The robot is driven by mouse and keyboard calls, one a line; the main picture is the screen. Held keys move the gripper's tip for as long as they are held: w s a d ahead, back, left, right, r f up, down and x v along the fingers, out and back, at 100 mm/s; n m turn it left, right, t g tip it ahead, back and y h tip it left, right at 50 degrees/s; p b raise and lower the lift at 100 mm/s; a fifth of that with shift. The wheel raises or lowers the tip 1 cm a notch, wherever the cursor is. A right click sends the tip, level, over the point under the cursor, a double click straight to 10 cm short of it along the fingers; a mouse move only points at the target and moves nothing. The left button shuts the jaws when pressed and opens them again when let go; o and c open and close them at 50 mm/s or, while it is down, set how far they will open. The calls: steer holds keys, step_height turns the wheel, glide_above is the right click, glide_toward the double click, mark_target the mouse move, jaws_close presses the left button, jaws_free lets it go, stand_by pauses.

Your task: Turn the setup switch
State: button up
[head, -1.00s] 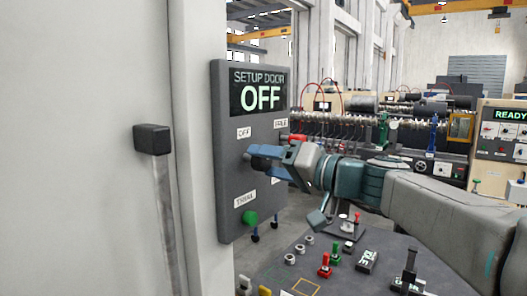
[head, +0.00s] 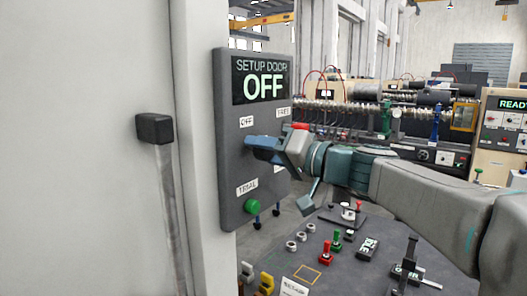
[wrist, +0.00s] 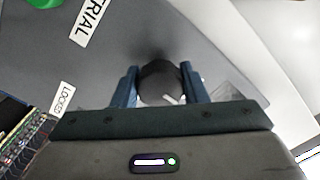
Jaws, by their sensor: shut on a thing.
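The setup door panel (head: 232,130) is a grey upright box on the pale wall, with a screen (head: 263,84) reading "SETUP DOOR OFF". The switch is a dark round knob (wrist: 160,82) in the wrist view, between my two blue fingers. My gripper (head: 250,147) reaches the panel from the right in the head view and is shut on the knob, also seen in the wrist view (wrist: 160,88). In the head view the fingers hide the knob. Labels OFF, FREE and TRIAL show around it, and another is partly hidden.
A green button (head: 252,207) sits low on the panel beside the TRIAL label. A black handle (head: 154,129) stands out from the wall to the left. A dark console top (head: 340,275) with several small levers lies below my arm. Machinery stands behind.

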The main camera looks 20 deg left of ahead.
steer(key=shift+f, duration=0.1)
steer(key=m+b, duration=0.3)
steer(key=m, duration=0.1)
steer(key=shift+f, duration=0.1)
steer(key=m+b, duration=0.2)
steer(key=m, duration=0.2)
steer(key=shift+m, duration=0.3)
steer(key=m, duration=0.4)
steer(key=shift+r+m+t, duration=0.25)
steer(key=shift+m+t, duration=0.05)
steer(key=shift+m+p, duration=0.3)
steer(key=shift+m, duration=2.1)
steer(key=o, duration=1)
steer(key=shift+c, duration=0.2)
